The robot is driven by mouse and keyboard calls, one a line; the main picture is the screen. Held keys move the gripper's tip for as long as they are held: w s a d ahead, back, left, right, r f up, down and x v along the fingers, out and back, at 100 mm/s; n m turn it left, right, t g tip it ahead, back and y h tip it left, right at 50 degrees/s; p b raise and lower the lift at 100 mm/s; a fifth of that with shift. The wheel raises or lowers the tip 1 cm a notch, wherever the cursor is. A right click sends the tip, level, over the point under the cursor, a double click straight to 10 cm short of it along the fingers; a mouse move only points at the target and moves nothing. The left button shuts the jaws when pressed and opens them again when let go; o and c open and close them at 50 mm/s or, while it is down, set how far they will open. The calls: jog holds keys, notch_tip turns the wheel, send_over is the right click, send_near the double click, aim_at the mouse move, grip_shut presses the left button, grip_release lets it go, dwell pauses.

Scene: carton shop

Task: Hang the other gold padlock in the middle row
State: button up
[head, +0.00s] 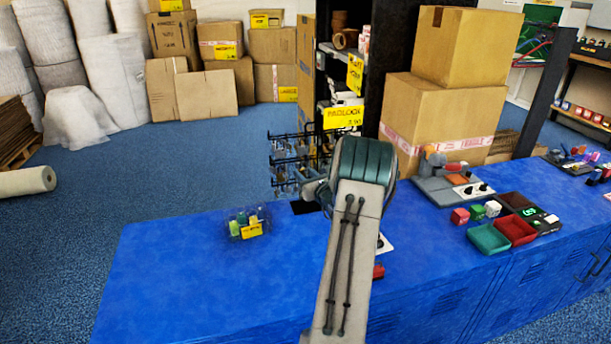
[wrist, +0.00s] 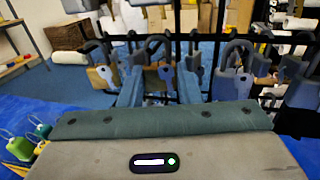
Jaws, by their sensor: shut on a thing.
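In the wrist view, my gripper (wrist: 160,88) has its two blue-grey fingers either side of a gold padlock (wrist: 151,76) and is shut on it. The padlock hangs upright, its grey shackle up at a dark bar of the wire rack (wrist: 232,37). I cannot tell whether the shackle is around a hook.
A yellow padlock sign (head: 342,116) stands above the rack. A small clear bin (head: 243,232) with coloured items sits on the blue counter (head: 170,280) left of my arm. Trays (head: 489,238) and large cartons (head: 440,118) stand to the right. The counter's front left is clear.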

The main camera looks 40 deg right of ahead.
jog(key=o, duration=1)
